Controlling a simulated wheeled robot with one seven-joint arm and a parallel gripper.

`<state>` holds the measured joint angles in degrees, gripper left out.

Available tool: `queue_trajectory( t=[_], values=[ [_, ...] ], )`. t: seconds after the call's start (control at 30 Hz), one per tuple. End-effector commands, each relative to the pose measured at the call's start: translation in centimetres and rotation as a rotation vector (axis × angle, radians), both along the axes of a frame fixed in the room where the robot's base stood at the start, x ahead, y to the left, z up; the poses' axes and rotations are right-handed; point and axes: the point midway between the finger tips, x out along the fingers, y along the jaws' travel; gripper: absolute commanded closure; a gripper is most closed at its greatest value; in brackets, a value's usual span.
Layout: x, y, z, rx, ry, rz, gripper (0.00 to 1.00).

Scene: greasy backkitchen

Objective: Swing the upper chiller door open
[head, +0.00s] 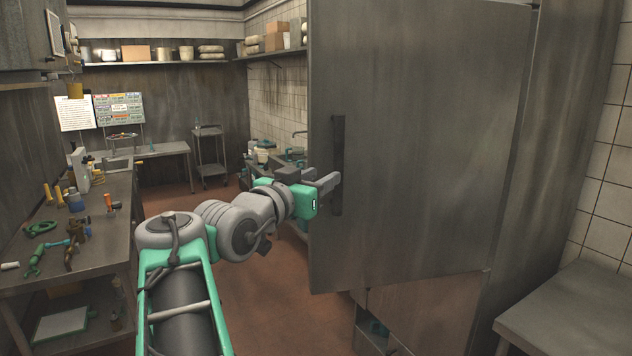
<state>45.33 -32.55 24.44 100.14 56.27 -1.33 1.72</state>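The upper chiller door (430,140) is a large grey metal panel on the right in the head view. It appears swung partly outward, with its left edge nearer me and its right edge at the hinge side. A dark vertical handle (338,135) runs near its left edge. My gripper (332,182) is at the lower half of this handle, with its fingers overlapping it in the picture. I cannot tell whether the fingers are closed around the handle or only beside it. The chiller's inside behind the upper door is hidden.
A lower chiller panel (425,312) shows beneath the upper door. A metal table (575,310) stands at the lower right. A workbench (100,240) with several tools lines the left. Open red-brown floor (265,310) lies between bench and chiller.

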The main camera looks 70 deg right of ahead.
Motion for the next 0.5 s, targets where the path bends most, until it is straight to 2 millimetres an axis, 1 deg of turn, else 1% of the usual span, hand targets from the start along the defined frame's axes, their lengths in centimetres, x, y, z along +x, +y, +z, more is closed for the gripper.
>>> queue_trajectory(
  t=[0.17,0.5],
  values=[
    [-0.4,-1.8,0.4,0.003,0.003,-0.002,0.62],
    [-1.3,-6.9,0.7,0.006,0.003,0.002,0.62]
  ],
)
